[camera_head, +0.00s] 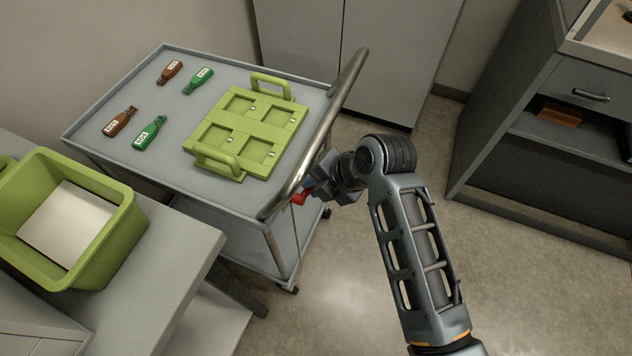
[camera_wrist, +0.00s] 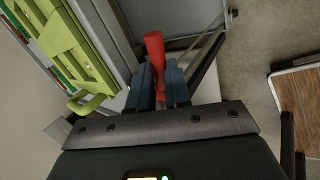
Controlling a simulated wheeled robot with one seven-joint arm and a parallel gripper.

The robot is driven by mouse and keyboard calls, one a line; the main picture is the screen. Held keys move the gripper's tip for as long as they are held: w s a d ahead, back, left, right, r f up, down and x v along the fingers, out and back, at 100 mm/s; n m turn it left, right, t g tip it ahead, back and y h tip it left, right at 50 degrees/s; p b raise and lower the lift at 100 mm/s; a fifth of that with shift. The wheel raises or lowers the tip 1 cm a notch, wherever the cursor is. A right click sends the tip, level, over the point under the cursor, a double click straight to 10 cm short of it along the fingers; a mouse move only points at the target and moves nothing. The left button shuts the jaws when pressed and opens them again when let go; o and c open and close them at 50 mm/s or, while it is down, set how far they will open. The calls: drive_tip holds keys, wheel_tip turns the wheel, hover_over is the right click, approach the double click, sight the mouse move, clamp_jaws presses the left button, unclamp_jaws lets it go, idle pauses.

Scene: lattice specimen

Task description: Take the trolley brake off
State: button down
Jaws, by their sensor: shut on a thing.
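The grey trolley (camera_head: 90,127) stands at the left, its metal push handle (camera_head: 331,110) along its right end. A red brake lever (camera_head: 300,198) shows just below the handle, partly hidden by my gripper. In the wrist view the red lever (camera_wrist: 154,48) stands between the two blue-grey fingers of my gripper (camera_wrist: 162,82). My gripper is shut on it. In the head view my gripper (camera_head: 312,190) is at the trolley's near right corner. The lever's lower part and mounting are hidden.
On the trolley top lie a green tray with handles (camera_head: 236,133) and several brown and green bottle-shaped pieces (camera_head: 150,132). A green bin (camera_head: 130,225) stands on a bench at the lower left. Dark shelving (camera_head: 500,125) is at the right. The floor (camera_head: 520,270) between is clear.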

drive_tip(key=g, duration=0.1)
drive_tip(key=f+g, duration=0.1)
drive_tip(key=shift+w+m+g+y, duration=0.15)
drive_tip(key=shift+m+g+y, duration=0.15)
drive_tip(key=shift+m+y, duration=0.1)
drive_tip(key=shift+d, duration=0.1)
drive_tip(key=g+b, duration=0.1)
drive_tip(key=f+m+g+y+b, duration=0.1)
drive_tip(key=shift+w+g, duration=0.1)
drive_tip(key=shift+g, duration=0.3)
drive_tip(key=shift+f, duration=0.1)
